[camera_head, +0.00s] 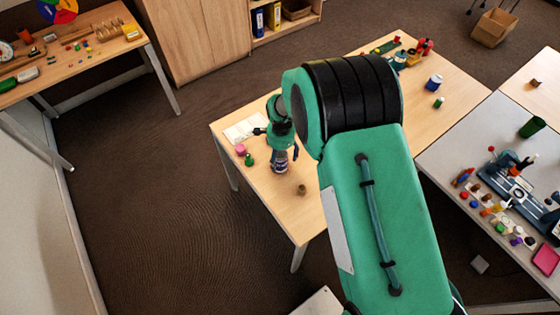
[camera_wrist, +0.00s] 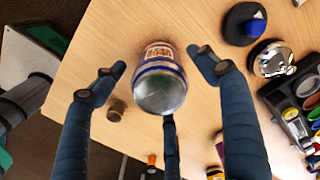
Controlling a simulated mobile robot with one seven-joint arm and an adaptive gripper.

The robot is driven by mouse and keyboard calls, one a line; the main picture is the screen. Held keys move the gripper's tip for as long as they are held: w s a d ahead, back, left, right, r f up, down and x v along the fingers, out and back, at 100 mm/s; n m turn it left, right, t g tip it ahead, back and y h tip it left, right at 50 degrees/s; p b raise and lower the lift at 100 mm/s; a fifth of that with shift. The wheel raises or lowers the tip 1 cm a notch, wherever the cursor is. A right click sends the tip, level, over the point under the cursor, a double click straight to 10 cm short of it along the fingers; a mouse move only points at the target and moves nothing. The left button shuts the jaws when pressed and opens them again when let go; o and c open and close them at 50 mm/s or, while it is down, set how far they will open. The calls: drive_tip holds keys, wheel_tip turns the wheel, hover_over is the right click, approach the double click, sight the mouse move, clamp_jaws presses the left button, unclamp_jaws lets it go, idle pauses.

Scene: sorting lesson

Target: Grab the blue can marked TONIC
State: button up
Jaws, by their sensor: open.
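A can with dark blue bands, a pale label with reddish marks and a silver end shows in the wrist view (camera_wrist: 160,85). I cannot read a word on it. In the head view the can (camera_head: 280,166) stands on the wooden table, just under my gripper (camera_head: 281,150). In the wrist view my gripper (camera_wrist: 155,68) is open, with one finger left of the can, one right of it and a third at its near end. Gaps show between the side fingers and the can. I cannot tell whether the third finger touches it.
A small brown cylinder (camera_head: 301,190) stands near the can. A blue-and-white container (camera_head: 434,82) stands farther right. My arm hides the table's middle.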

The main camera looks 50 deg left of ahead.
drive_tip(key=shift+f, duration=0.15)
drive_tip(key=shift+a+f+b, duration=0.1)
drive_tip(key=shift+f+b, duration=0.35)
drive_tip(key=shift+f, duration=2.1)
drive_tip(key=c, duration=0.9)
drive_tip(key=shift+c, duration=0.2)
drive_tip(key=shift+r, duration=0.1)
